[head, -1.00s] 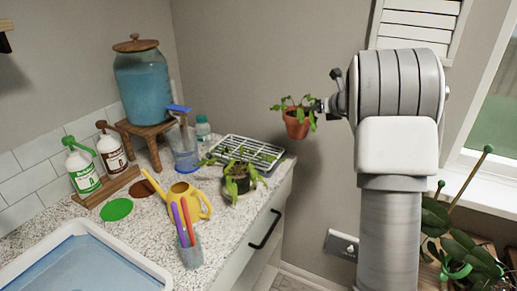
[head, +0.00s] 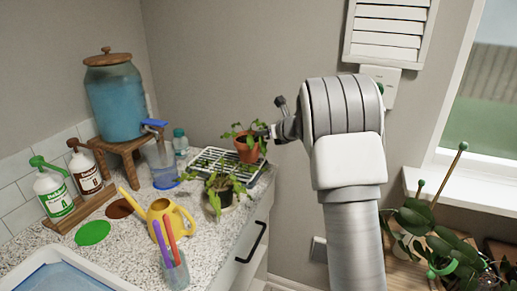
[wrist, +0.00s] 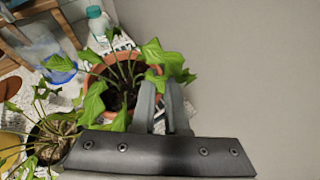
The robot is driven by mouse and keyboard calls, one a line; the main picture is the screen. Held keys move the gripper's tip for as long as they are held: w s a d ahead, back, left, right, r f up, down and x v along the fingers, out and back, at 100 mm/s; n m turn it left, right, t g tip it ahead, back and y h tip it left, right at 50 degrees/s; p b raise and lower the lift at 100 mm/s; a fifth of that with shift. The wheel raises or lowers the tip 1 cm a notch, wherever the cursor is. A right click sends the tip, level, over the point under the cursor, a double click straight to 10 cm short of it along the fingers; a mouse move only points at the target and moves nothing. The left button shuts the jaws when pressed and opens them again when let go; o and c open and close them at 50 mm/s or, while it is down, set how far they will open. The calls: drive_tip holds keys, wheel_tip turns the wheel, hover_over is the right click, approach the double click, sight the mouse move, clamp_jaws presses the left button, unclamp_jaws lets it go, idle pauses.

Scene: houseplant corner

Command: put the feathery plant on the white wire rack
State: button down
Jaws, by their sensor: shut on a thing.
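My gripper (head: 268,132) is shut on the rim of a terracotta pot (head: 246,152). The pot holds a plant with green, deeply lobed leaves (head: 238,133) and is upright. In the wrist view the two fingers (wrist: 165,105) pinch the near right rim of the pot (wrist: 88,75), with dark soil inside. The white wire rack (head: 208,157) lies on the counter by the back wall. The pot overlaps its back right part in the head view; I cannot tell whether it touches the rack.
A drooping plant in a dark pot (head: 222,195) stands just in front of the rack and shows in the wrist view (wrist: 50,140). A blue-filled dispenser (head: 115,100), a clear pitcher (head: 163,165), a bottle (head: 180,142) and a yellow watering can (head: 172,218) stand left.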

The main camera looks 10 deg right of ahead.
drive_tip(key=shift+w+a+f, duration=0.25)
drive_tip(key=shift+a+f, duration=0.1)
drive_tip(key=shift+a, duration=0.2)
drive_tip(key=shift+f+b, duration=0.6)
drive_tip(key=shift+f, duration=1.3)
drive_tip(key=shift+f, duration=0.15)
drive_tip(key=c, duration=0.9)
unclamp_jaws()
drive_tip(key=shift+c, duration=0.2)
